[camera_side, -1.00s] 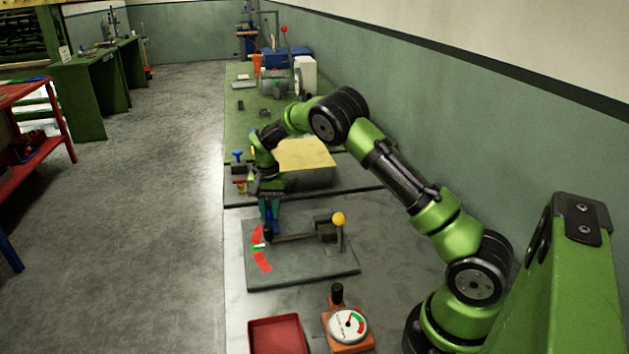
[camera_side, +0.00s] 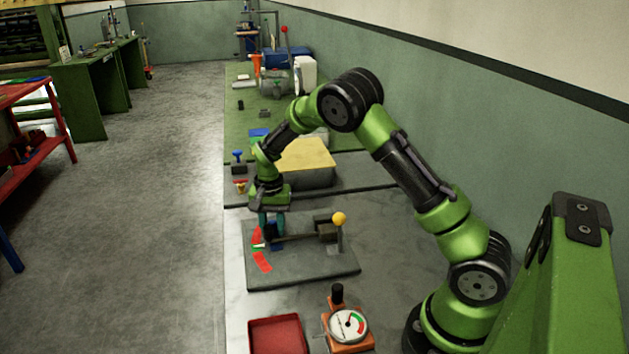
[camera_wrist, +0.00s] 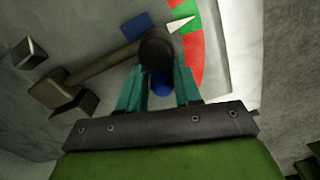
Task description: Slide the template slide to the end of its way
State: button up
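A grey plate (camera_side: 300,268) carries a dark bar (camera_side: 293,237) with a dark round knob (camera_wrist: 157,47) at its left end. A white pointer (camera_wrist: 180,25) by the knob points at the green part of a red-and-green scale (camera_side: 262,262). A yellow-knobbed lever (camera_side: 339,220) stands at the bar's other end. I cannot tell for sure which part is the template slide. My gripper (camera_side: 272,224) is at the knob; its teal fingers (camera_wrist: 160,72) are apart, close to the knob's near side. A blue part (camera_wrist: 162,83) shows between them. Contact cannot be made out.
A gauge on an orange base (camera_side: 348,327) and a red tray (camera_side: 277,334) stand in front of the plate. A yellow-topped block (camera_side: 305,158) and a blue-knobbed switch (camera_side: 238,158) are behind it. Bare bench lies right of the plate.

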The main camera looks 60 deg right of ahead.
aim_at(272, 223)
jog(key=shift+o, duration=1)
jog(key=shift+d, duration=0.1)
jog(key=shift+r, duration=0.1)
notch_tip(272, 223, up, 17)
jog(key=shift+f, duration=0.2)
jog(key=shift+w, duration=0.1)
jog(key=s+a+r+n+t, duration=0.2)
jog(key=s+a, duration=0.2)
jog(key=s, duration=0.3)
jog(key=s+a+r+n+t+y, duration=0.1)
jog(key=s+a+n+t, duration=0.1)
jog(key=s, duration=0.6)
jog(key=s+a+r+n+t+y, duration=0.1)
jog(key=s+a+r+n+t, duration=0.1)
jog(key=s, duration=0.6)
jog(key=a+n+t, duration=0.1)
jog(key=a+n, duration=0.1)
jog(key=a, duration=0.1)
jog(key=shift+a+r, duration=0.3)
jog(key=shift+r, duration=0.05)
